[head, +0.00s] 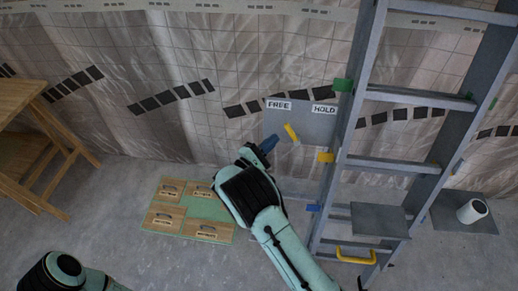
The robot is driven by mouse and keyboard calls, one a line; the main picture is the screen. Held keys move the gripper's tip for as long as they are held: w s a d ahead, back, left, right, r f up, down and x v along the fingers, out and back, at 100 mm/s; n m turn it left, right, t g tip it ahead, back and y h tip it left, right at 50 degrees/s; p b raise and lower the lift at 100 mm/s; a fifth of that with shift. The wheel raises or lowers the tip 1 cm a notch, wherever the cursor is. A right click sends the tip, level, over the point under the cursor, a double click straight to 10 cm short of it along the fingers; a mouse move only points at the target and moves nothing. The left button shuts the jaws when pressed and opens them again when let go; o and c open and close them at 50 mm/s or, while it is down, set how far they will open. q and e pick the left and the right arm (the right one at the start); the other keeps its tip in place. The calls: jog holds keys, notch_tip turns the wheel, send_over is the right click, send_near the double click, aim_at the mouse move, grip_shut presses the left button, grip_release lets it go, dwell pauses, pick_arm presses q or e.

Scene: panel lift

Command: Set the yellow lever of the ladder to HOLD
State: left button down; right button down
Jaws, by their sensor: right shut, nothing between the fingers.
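The yellow lever (291,132) is on a grey plate (312,127) fixed beside the ladder's left rail. The plate carries a FREE label (278,105) at upper left and a HOLD label (324,109) at upper right. The lever is tilted, its upper end leaning left towards FREE. The grey ladder (345,150) stands at the right. My right gripper (270,143), with blue fingers, is shut and empty just left of and slightly below the lever; a small gap seems to separate them. My left gripper is out of view; only part of that arm shows at lower left.
A green board with several wooden, handled panels (171,188) lies on the floor left of my right arm. A wooden table (22,95) stands at far left. A yellow handle (356,255) is low on the ladder. A white roll-like object (472,211) sits on a grey slab at right.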

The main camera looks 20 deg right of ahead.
aim_at(298, 141)
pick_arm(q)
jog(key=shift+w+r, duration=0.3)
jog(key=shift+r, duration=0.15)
pick_arm(e)
jog(key=shift+s+d+r, duration=0.25)
jog(key=shift+d+r, duration=0.15)
jog(key=shift+d, duration=0.15)
jog(key=shift+s+d+r, duration=0.2)
jog(key=shift+d+r, duration=0.15)
jog(key=shift+d, duration=0.15)
